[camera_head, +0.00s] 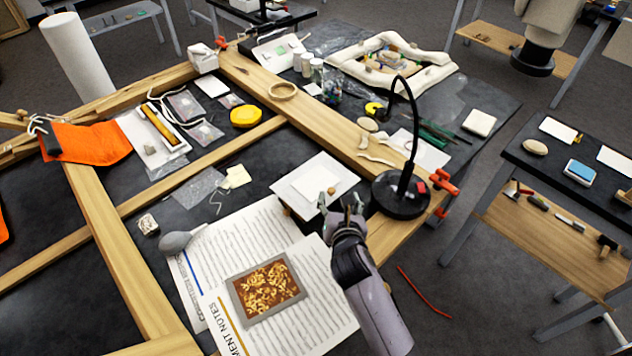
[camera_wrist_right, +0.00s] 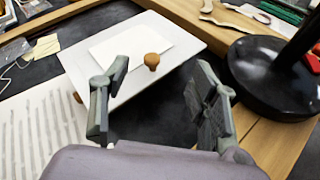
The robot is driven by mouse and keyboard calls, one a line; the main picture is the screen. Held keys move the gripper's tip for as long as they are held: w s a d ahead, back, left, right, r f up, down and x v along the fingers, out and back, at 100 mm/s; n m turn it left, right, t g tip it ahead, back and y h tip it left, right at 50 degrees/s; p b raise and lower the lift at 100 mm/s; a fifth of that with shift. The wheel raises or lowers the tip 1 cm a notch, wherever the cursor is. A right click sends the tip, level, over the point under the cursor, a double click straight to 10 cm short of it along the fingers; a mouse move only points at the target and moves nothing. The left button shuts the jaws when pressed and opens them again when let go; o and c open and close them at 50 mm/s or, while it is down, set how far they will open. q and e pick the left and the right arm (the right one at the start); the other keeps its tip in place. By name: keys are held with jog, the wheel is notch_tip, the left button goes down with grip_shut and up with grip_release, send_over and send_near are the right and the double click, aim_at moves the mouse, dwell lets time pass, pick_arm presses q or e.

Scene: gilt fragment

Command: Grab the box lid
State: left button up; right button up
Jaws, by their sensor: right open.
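The box lid (camera_head: 305,168) is a flat white square panel with a smaller raised white square on it and a small round wooden knob (camera_head: 331,190). It lies on the dark worktable in the middle of the head view. In the right wrist view the lid (camera_wrist_right: 100,72) spans the upper middle, with the knob (camera_wrist_right: 152,61) beyond the fingertips. My right gripper (camera_head: 341,203) is open and empty at the lid's near right corner; its two fingers stand apart in the wrist view (camera_wrist_right: 160,80), with the knob between them in the picture. My left gripper is not in view.
A black lamp base (camera_head: 400,195) with a bent neck stands close to the right of my gripper. A wooden beam (camera_head: 325,125) runs behind the lid. Printed sheets (camera_head: 235,240) and a framed gilt fragment (camera_head: 265,288) lie nearer. A grey bulb (camera_head: 178,241) lies at left.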

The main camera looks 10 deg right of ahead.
aim_at(333, 192)
jog(key=x, duration=0.4)
jog(key=shift+w+a+f+p, duration=0.2)
jog(key=shift+a+f+p, duration=0.1)
jog(key=shift+p, duration=0.1)
jog(key=shift+w, duration=0.25)
jog(key=shift+f, duration=0.1)
jog(key=c, duration=0.4)
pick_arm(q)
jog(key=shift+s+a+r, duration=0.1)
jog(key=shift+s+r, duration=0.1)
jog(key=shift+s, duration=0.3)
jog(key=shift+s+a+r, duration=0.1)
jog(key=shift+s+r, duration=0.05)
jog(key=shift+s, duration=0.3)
pick_arm(e)
grip_shut()
